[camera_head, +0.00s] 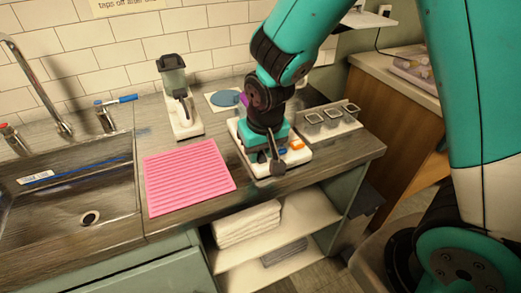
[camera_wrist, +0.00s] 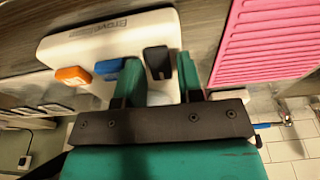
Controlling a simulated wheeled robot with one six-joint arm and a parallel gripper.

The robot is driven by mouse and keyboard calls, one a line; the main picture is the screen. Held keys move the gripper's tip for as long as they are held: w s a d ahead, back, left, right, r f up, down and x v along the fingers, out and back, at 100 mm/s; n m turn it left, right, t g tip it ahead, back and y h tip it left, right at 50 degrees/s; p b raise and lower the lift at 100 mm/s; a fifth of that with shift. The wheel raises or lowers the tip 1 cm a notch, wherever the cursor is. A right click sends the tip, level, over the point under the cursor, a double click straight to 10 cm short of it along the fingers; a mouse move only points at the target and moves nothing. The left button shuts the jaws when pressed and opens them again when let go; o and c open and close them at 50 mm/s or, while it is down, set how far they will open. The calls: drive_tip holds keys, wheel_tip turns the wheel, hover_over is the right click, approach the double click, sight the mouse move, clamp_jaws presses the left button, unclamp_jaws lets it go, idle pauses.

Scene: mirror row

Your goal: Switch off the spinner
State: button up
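A white appliance, which may be the spinner (camera_head: 245,150), stands on the counter under my gripper. Its label and front also show in the wrist view (camera_wrist: 85,42). On its front are an orange switch (camera_wrist: 72,75), a blue switch (camera_wrist: 108,68) and a dark knob or lever (camera_wrist: 158,60). My arm hides the appliance's top.
A pink ribbed mat (camera_head: 188,177) lies left of the appliance. A blender-like machine (camera_head: 177,95) stands behind the mat. A white rack (camera_head: 330,122) is to the right. The sink (camera_head: 70,205) and taps are at the left. Towels (camera_head: 247,222) lie on the shelf below.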

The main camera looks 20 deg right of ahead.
drive_tip(key=s+r+p, duration=0.1)
drive_tip(key=s+r, duration=0.2)
drive_tip(key=r, duration=1.4)
drive_tip(key=shift+s, duration=0.2)
drive_tip(key=shift+s, duration=0.1)
